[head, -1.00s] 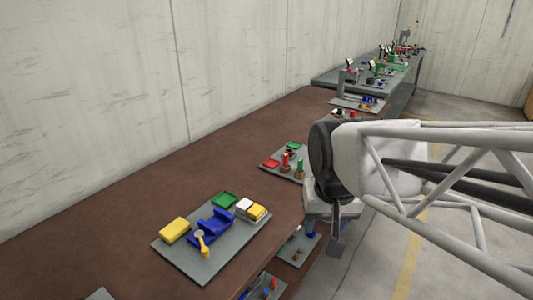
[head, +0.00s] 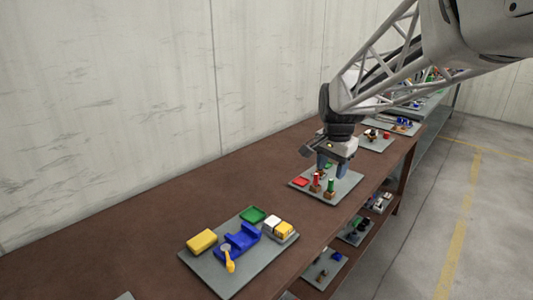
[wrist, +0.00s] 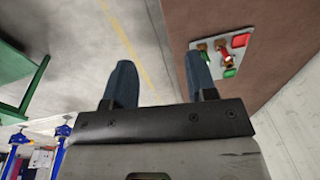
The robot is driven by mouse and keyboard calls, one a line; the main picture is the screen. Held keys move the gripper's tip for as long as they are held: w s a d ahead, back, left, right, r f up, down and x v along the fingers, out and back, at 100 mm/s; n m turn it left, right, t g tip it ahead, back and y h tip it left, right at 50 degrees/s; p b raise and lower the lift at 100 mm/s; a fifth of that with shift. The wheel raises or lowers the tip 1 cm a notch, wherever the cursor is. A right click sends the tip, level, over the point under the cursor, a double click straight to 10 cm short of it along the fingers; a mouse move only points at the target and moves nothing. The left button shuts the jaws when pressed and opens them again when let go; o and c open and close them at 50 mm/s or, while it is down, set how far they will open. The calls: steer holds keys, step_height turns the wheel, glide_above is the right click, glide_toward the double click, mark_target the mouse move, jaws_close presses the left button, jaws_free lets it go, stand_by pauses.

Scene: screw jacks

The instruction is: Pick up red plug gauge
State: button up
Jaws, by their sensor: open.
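The red plug gauge (head: 316,181) stands upright in a brown base on a small grey board (head: 345,188). A green plug gauge (head: 330,185) stands close to its right, and a flat red tray (head: 300,182) lies to its left. My gripper (head: 331,167) is open and empty, with its blue fingers over the back part of this board, close to the gauges; the exact gap is hard to tell. In the wrist view my gripper (wrist: 160,65) has nothing between its fingers, and the red plug gauge (wrist: 222,52) shows small, right of the right finger.
A nearer grey board (head: 215,278) carries a yellow block (head: 202,241), a blue cradle (head: 237,243) and a green tray (head: 253,215). More boards stand farther along the brown bench (head: 130,262). A lower shelf holds other parts. The wall runs behind the bench.

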steer(key=w+d+f+m, duration=0.1)
steer(key=w+f+m, duration=0.2)
steer(key=w, duration=0.6)
steer(key=w+d+f+m, duration=0.2)
steer(key=w+f, duration=0.1)
steer(key=w, duration=0.6)
steer(key=m+g, duration=0.1)
steer(key=m, duration=0.5)
glide_toward(316, 184)
steer(key=shift+w+d+f, duration=0.1)
steer(key=shift+w+d, duration=0.1)
steer(key=shift+w, duration=0.25)
steer(key=shift+w+f, duration=0.15)
steer(key=shift+f, duration=1.3)
steer(key=shift+w+f, duration=0.1)
steer(key=shift+f, duration=2.5)
